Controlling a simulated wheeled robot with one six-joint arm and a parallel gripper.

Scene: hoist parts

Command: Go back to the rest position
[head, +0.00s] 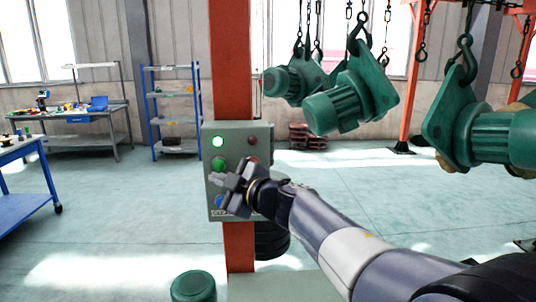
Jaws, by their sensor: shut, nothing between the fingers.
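My gripper (232,186) is in front of the lower part of a grey-green control box (238,140) on an orange-red post (231,60). It is shut and empty. I cannot tell whether it touches the box. My arm reaches in from the lower right and hides part of the box's lower right.
Green hoist parts (345,102) hang from chains at the upper right, and another green part (478,130) hangs nearer at the right edge. A green cylinder (193,286) stands at the bottom. A blue shelf (173,110) and workbenches (75,117) are at left. Open floor lies between.

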